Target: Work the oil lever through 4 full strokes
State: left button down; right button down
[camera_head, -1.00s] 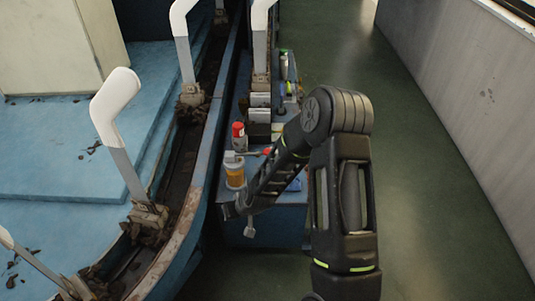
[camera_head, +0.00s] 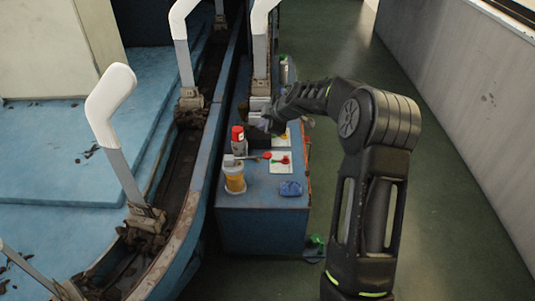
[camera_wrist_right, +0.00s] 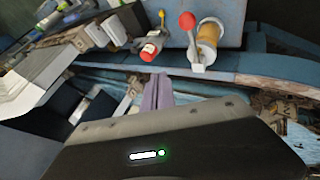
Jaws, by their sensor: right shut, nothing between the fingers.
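The oil lever is a thin arm with a red ball knob (camera_head: 266,155), joined to an oil pot (camera_head: 235,178) with amber contents on the blue bench. In the right wrist view the red knob (camera_wrist_right: 187,20) stands in front of the amber pot (camera_wrist_right: 209,38), at the upper right. My right gripper (camera_head: 263,123) is behind the knob, apart from it, near the red-capped bottle (camera_head: 238,134). Its fingers (camera_wrist_right: 158,93) are closed together and empty in the wrist view. My left gripper is not in view.
White sock forms (camera_head: 110,105) line the blue machine at left. The green floor (camera_head: 440,210) at right is clear.

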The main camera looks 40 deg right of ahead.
dwell(0.4)
jog(key=b, duration=0.6)
send_over(268, 155)
notch_tip(268, 155, down, 8)
jog(key=shift+a+f, duration=0.1)
jog(key=shift+f+b, duration=0.3)
jog(key=shift+b, duration=0.15)
dwell(1.5)
jog(key=shift+f+b, duration=0.4)
jog(key=shift+b, duration=0.45)
